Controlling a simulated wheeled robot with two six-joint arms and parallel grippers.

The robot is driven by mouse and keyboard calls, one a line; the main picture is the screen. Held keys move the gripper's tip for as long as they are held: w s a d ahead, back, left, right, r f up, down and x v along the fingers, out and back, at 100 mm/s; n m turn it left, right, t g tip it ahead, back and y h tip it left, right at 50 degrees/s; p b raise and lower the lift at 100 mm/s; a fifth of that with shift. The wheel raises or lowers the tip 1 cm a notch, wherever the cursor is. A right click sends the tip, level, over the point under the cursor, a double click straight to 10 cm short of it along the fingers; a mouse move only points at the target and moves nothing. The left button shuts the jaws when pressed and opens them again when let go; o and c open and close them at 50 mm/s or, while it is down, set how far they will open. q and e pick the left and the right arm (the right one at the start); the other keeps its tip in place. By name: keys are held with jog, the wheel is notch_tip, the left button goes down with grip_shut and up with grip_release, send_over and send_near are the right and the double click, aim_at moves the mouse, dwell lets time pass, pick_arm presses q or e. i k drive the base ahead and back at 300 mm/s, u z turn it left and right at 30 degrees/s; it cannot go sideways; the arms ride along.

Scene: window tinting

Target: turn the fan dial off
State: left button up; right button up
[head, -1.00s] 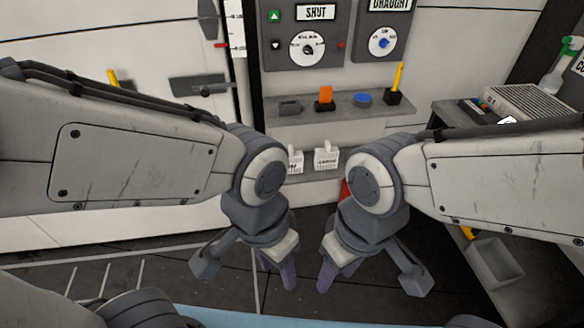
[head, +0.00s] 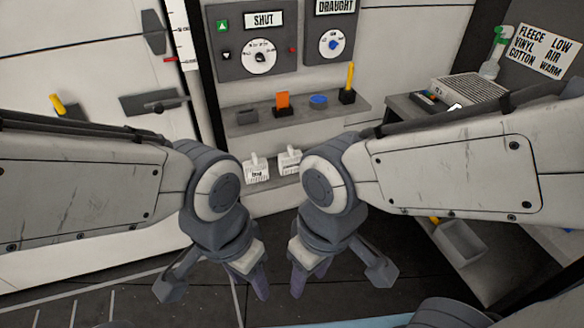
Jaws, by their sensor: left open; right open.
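Two dials are on the back wall. The dial with a blue knob (head: 333,44) sits under a label reading DRAUGHT (head: 335,6), partly cut off by the top edge. The dial with a dark knob (head: 260,57) sits under a label reading SHUT (head: 263,19). No label in view says fan, and the dial settings are too small to read. My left gripper (head: 255,284) and my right gripper (head: 299,283) hang low in front of me, pointing down, open and empty. Both are well below and apart from the dials.
A grey shelf (head: 340,114) under the dials holds an orange block (head: 282,103), a blue disc (head: 318,101) and a yellow stick in a black holder (head: 348,85). White tags stand on a lower ledge. At right are a grilled box (head: 470,91), a spray bottle and a printed card (head: 545,50).

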aim_at(333, 45)
jog(key=u, duration=0.05)
jog(key=k, duration=0.5)
jog(key=z, duration=0.9)
jog(key=i, duration=1.6)
jog(key=u, duration=0.75)
